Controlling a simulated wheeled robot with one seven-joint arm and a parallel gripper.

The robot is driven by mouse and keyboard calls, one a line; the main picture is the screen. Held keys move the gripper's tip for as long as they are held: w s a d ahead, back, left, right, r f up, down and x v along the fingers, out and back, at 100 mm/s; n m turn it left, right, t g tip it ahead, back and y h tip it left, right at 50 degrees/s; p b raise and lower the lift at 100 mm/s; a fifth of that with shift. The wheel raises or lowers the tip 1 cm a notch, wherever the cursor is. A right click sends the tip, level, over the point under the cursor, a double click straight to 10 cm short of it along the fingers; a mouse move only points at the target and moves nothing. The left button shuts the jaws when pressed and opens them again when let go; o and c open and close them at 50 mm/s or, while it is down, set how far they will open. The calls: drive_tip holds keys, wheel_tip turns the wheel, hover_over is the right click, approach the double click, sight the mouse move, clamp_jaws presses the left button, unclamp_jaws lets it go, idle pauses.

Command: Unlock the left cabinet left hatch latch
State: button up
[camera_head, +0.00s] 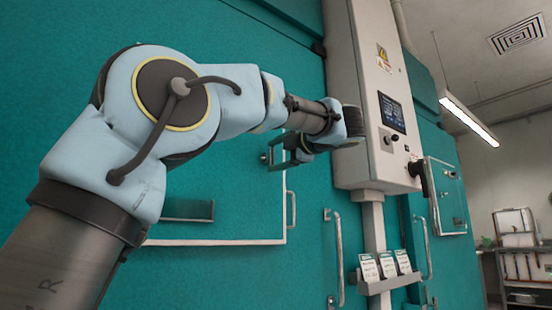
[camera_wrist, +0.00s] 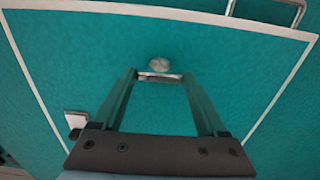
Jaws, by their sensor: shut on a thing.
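The left cabinet left hatch (camera_head: 240,200) is a teal panel with a pale frame, partly hidden behind my arm. In the wrist view, the hatch (camera_wrist: 230,75) fills most of the picture. Its latch (camera_wrist: 158,64) shows as a round metal base with a short metal bar in front of it. My gripper (camera_wrist: 160,77) has its two fingertips at the ends of this bar and is shut on it. In the head view, my gripper (camera_head: 272,153) is at the hatch face; the latch is too small to make out clearly there.
A tall grey control box (camera_head: 370,100) with a screen stands close right of my wrist. Vertical door handles (camera_head: 338,255) and a small card rack (camera_head: 388,283) are below it. A metal handle (camera_wrist: 268,10) shows at the wrist view's top right. Another cabinet hatch (camera_head: 447,195) is further right.

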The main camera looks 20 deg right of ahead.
idle(0.4)
drive_tip(key=o, duration=1.3)
drive_tip(key=s+d, duration=0.2)
drive_tip(key=s, duration=0.8)
drive_tip(key=shift+s+b, duration=0.3)
drive_tip(key=shift+b, duration=0.1)
